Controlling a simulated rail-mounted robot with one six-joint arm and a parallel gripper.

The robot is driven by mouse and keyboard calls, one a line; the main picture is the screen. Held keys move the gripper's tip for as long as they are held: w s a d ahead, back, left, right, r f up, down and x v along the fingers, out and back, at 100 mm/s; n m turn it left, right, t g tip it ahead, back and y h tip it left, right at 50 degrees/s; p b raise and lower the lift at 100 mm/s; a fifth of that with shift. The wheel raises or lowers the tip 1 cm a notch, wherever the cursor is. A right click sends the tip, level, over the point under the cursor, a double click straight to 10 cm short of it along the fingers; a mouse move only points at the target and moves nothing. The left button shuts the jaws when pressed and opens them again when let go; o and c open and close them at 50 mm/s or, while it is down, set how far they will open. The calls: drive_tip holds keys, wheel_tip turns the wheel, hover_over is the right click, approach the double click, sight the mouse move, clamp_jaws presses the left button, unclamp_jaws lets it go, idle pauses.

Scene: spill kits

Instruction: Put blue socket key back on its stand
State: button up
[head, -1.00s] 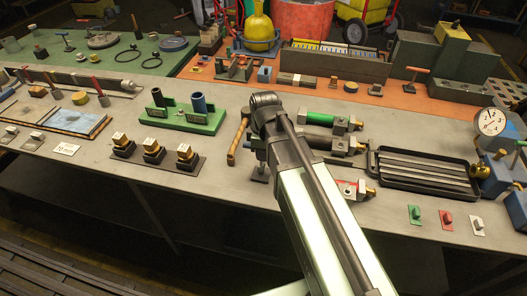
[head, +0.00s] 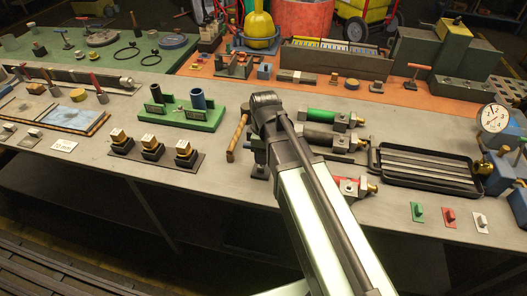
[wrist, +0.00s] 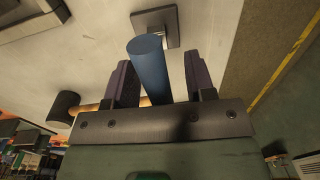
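A blue cylinder, the blue socket key (wrist: 150,72), lies between the two dark fingers of my gripper (wrist: 160,60) in the wrist view. A gap shows between it and the right finger, so the gripper looks open around it. Its near end is hidden by the gripper body. A grey square plate (wrist: 170,17) shows just beyond its far end. In the head view my arm hides the gripper and key. A green stand (head: 180,121) with two upright tubes, one dark green and one blue (head: 199,101), is on the grey bench left of my arm.
A wooden-handled mallet (head: 237,138) lies close to my gripper; its head (wrist: 63,108) shows in the wrist view. Green and grey cylinders (head: 322,115) with brass ends lie right of my arm, beside a black tray (head: 425,184). Three brass-topped fittings (head: 152,150) stand front left.

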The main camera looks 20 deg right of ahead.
drive_tip(key=r+p, duration=1.1)
drive_tip(key=shift+w+d, duration=0.15)
drive_tip(key=shift+w, duration=0.05)
drive_tip(key=shift+f, duration=0.1)
drive_tip(key=shift+m, duration=1)
drive_tip(key=s+f+m+b, duration=0.2)
drive_tip(key=s+m, duration=0.6)
drive_tip(key=m, duration=0.2)
drive_tip(key=shift+s+a+f+t+b, duration=0.2)
drive_tip(key=shift+s+a+t+b, duration=0.05)
drive_tip(key=shift+a+t+b, duration=0.1)
